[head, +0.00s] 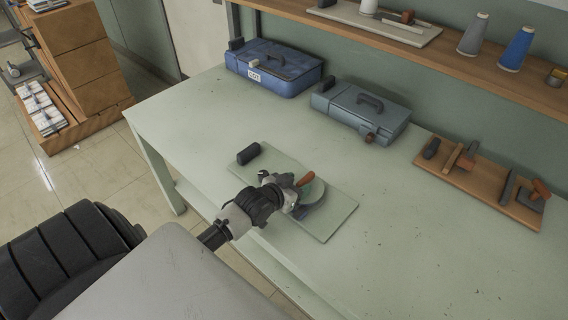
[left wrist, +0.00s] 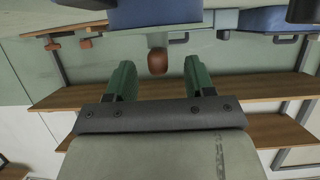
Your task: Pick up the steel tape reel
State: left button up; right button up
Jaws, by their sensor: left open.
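A pale grey-green round disc (head: 312,191), with an orange-brown handle (head: 305,179) and a blue-grey part beneath, rests on the light green mat (head: 335,218); I take it for the steel tape reel. My left gripper (head: 293,194) is at its left side in the head view and covers part of it. In the left wrist view, the gripper (left wrist: 160,80) is open, its two green fingers apart. A brown knob (left wrist: 157,61), apparently the handle, shows between and beyond the fingertips, with a blue-grey body (left wrist: 155,12) at the top. Contact cannot be told.
A dark cylinder (head: 248,153) lies on the mat's far-left end. A blue case (head: 273,70) and a grey-blue toolbox (head: 360,108) stand at the back. A wooden board (head: 480,182) with several tools lies at right. The front-right tabletop is clear.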

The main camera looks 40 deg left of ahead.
aim_at(306, 180)
pick_arm(q)
jog(key=x, duration=0.4)
jog(key=shift+w+d, duration=0.1)
jog(key=shift+r, duration=0.1)
grip_shut()
